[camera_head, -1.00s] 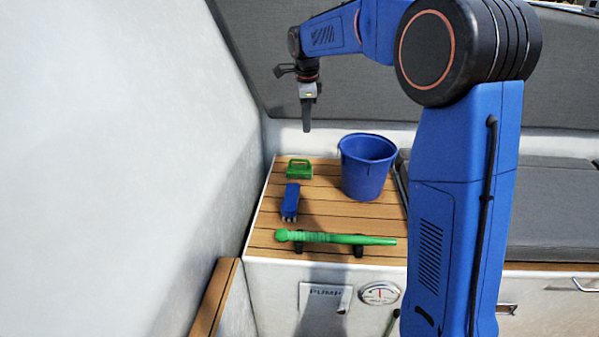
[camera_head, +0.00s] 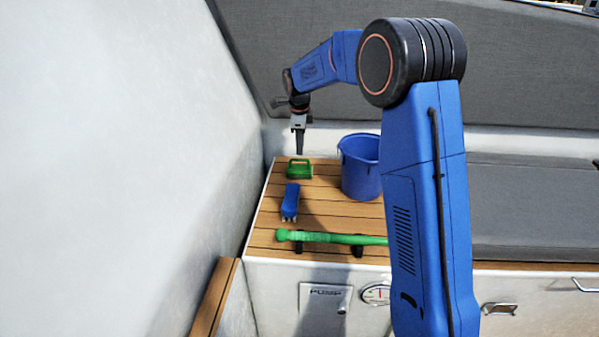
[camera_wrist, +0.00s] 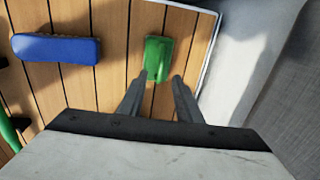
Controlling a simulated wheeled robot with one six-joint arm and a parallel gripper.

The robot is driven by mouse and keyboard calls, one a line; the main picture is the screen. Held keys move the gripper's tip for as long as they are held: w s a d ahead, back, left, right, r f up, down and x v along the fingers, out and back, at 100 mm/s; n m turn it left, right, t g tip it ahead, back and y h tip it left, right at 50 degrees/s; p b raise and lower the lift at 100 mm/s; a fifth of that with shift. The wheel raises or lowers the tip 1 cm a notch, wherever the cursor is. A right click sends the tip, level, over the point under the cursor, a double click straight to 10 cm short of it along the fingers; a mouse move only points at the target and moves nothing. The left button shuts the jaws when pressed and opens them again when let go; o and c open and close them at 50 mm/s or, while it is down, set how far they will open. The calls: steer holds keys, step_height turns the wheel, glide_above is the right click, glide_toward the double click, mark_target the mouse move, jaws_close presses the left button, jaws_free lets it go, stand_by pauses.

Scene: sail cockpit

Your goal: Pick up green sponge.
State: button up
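The green sponge (camera_head: 299,168) lies at the back left of the slatted wooden top (camera_head: 330,218). It looks like a green block with a raised, handle-like part. My gripper (camera_head: 300,153) points down just above it in the head view. In the wrist view, the two fingers (camera_wrist: 155,92) are apart with nothing between them. The green sponge (camera_wrist: 157,58) shows just beyond the fingertips there, roughly in line with the gap. The fingers seem not to touch it.
A blue brush (camera_head: 290,201) lies in front of the sponge. A blue bucket (camera_head: 360,168) stands to the right. A green pump handle (camera_head: 330,237) lies along the front edge. A white wall (camera_head: 130,170) rises close on the left.

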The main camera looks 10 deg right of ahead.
mark_target(302, 160)
steer(key=shift+w+d+f, duration=0.15)
steer(key=shift+w+f, duration=0.1)
steer(key=shift+f, duration=0.85)
steer(key=shift+w+d+f, duration=0.1)
steer(key=shift+w+f, duration=0.1)
steer(key=shift+f, duration=0.85)
steer(key=shift+w+d+f, duration=0.15)
steer(key=shift+w+f, duration=0.1)
steer(key=shift+f, duration=0.85)
jaws_close()
